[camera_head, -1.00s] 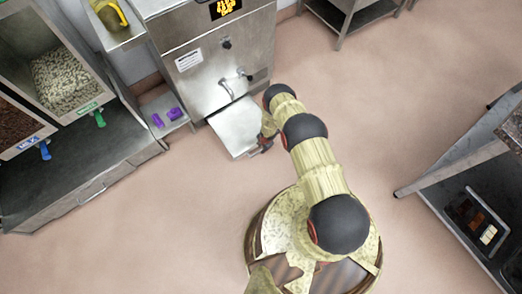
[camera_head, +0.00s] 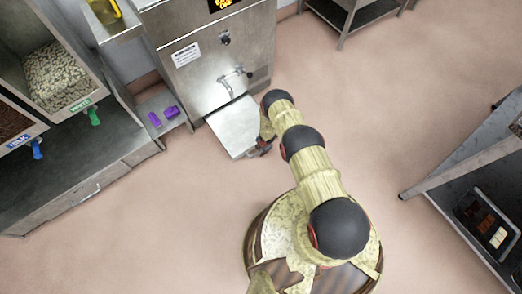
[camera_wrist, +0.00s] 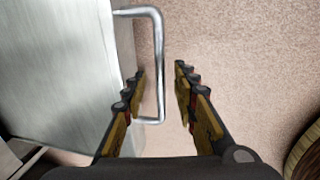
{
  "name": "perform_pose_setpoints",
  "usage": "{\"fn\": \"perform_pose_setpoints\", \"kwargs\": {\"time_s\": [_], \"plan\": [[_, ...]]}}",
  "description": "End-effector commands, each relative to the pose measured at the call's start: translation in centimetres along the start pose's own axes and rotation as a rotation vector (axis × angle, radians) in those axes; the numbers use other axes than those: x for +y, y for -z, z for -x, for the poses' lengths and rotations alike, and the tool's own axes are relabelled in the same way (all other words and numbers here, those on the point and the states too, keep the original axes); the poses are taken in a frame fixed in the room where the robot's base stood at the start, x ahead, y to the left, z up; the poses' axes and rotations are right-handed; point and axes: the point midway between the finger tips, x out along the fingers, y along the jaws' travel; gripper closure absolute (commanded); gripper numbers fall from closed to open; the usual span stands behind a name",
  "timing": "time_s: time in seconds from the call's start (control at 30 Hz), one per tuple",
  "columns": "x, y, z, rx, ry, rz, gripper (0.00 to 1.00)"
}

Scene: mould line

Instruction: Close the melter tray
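The melter tray (camera_head: 234,127) is a flat pale metal slab sticking out from the lower front of the steel melter (camera_head: 215,60). In the wrist view the tray (camera_wrist: 55,70) fills the left side, and its bent metal handle (camera_wrist: 160,65) stands off its front edge. My gripper (camera_wrist: 161,75) is open, with one finger on each side of the handle bar. Gaps show between the bar and the fingers, though contact lower down is hard to tell. In the head view my gripper (camera_head: 264,146) is at the tray's outer right edge, partly hidden by my arm.
Left of the melter, a low shelf holds purple pieces (camera_head: 171,112). A counter with bins (camera_head: 62,75) stands at far left. A metal table (camera_head: 480,150) with a dark tray of bars (camera_head: 485,220) is at right. The floor between is clear.

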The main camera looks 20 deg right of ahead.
Motion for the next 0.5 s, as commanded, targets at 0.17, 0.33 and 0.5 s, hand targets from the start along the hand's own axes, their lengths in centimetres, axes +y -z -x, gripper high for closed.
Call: {"fn": "perform_pose_setpoints", "kwargs": {"time_s": [0.17,0.33,0.5], "plan": [[0.02,0.0,0.01,0.0,0.0,0.0,0.79],[0.02,-0.01,0.01,0.0,0.0,0.0,0.89],[0.02,-0.01,0.01,0.0,0.0,0.0,0.99]]}}
